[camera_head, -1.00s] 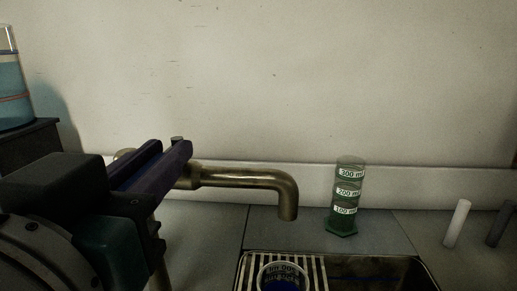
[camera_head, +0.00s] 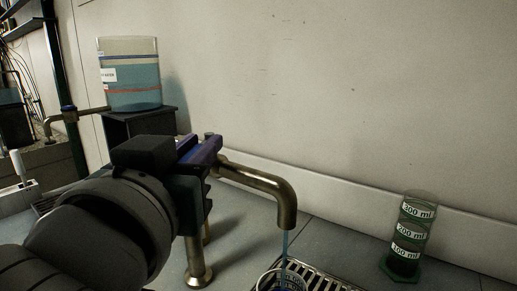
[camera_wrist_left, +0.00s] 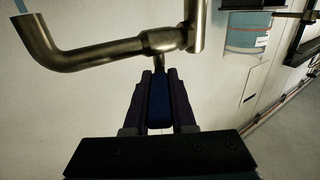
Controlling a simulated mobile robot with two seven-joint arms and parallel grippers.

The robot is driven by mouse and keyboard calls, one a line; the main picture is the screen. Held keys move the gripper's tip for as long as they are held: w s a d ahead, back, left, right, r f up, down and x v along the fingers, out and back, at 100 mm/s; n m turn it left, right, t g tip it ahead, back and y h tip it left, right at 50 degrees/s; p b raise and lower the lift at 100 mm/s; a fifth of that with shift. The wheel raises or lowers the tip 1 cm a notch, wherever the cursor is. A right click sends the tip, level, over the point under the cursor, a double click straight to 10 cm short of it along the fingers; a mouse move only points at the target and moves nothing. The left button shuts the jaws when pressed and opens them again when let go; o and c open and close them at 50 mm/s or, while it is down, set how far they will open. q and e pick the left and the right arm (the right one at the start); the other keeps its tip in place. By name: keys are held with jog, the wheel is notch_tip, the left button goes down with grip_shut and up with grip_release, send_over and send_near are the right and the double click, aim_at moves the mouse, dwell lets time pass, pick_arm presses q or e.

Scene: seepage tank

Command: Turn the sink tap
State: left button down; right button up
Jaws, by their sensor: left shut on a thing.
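The sink tap (camera_head: 262,184) is a brass pipe with a bent spout. It also shows in the left wrist view (camera_wrist_left: 95,52). A thin bluish stream (camera_head: 285,243) falls from the spout mouth. My left gripper (camera_head: 207,149) is at the tap's body, left of the spout. In the left wrist view its fingers (camera_wrist_left: 158,98) are shut on the tap handle (camera_wrist_left: 159,74), a short stem mostly hidden between them. A beaker (camera_head: 267,283) stands under the spout, cut off by the lower edge. My right gripper is not in view.
A slotted grate (camera_head: 322,280) lies by the beaker. A green-based measuring cylinder (camera_head: 411,232) stands to the right against the wall. A tank of layered blue liquid (camera_head: 131,85) stands on a black stand (camera_head: 150,122) behind my left arm. The counter between spout and cylinder is clear.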

pick_arm(q)
jog(key=shift+d, duration=0.1)
jog(key=c, duration=0.7)
grip_release()
jog(key=shift+c, duration=0.2)
jog(key=s+b, duration=0.1)
jog(key=s, duration=0.9)
jog(key=shift+a+b, duration=0.2)
jog(key=shift+b, duration=0.1)
jog(key=shift+c, duration=0.4)
